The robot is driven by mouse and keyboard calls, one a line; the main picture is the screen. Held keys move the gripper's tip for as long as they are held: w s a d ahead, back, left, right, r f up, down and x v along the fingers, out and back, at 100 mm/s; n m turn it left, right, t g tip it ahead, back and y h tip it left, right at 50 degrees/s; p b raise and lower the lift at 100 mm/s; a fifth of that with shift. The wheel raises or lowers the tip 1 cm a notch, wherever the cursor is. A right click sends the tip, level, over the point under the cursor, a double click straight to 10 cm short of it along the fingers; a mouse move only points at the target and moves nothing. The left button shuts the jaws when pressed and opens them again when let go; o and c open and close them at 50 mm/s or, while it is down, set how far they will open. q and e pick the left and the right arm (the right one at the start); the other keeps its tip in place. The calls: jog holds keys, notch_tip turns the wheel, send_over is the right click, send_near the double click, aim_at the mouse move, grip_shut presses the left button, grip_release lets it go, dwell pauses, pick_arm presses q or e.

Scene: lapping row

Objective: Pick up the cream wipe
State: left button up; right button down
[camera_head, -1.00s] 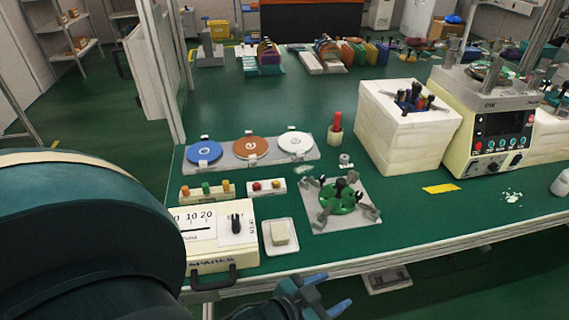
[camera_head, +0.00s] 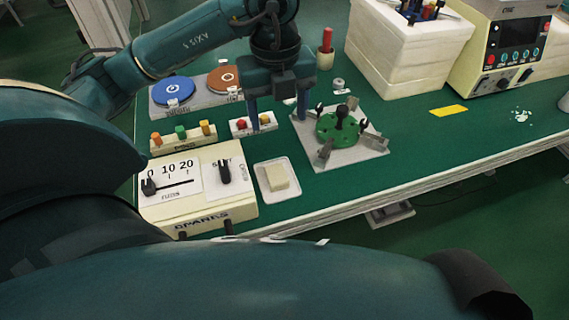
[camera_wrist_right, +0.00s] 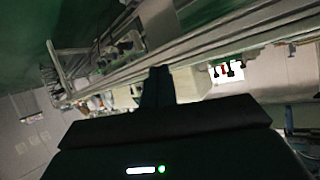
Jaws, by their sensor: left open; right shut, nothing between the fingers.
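The cream wipe (camera_head: 277,177) is a small pale block lying in a shallow white dish (camera_head: 263,194) near the front edge of the green bench. My left gripper (camera_head: 277,118) points down over the bench, behind the wipe as seen in the head view. Its two blue fingers are apart, with nothing seen between them, and it is clear of the wipe. My right gripper (camera_wrist_right: 157,82) shows in the right wrist view with its fingers together and empty. The wipe cannot be made out in that view.
The control box (camera_head: 205,210) with sliders stands left of the dish. A grey plate with a green disc fixture (camera_head: 340,127) is to its right. A small button block (camera_head: 240,129) lies behind. White foam blocks (camera_head: 405,65) stand farther back.

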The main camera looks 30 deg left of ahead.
pick_arm(q)
jog(key=f+b, duration=0.2)
jog(key=f, duration=0.3)
jog(key=f+b, duration=0.2)
jog(key=f, duration=0.3)
jog(key=shift+s+a+f, duration=0.15)
jog(key=shift+s+f, duration=0.05)
jog(key=shift+f, duration=0.6)
notch_tip(320, 180, down, 4)
jog(key=shift+s+a+f+b, duration=0.1)
jog(key=shift+s+f+b, duration=0.1)
jog(key=shift+b, duration=0.2)
jog(key=shift+f, duration=0.4)
jog(key=c, duration=1)
pick_arm(e)
jog(key=shift+s+d+f+t, duration=0.35)
jog(key=shift+s+f+t, duration=0.2)
jog(key=shift+t, duration=0.15)
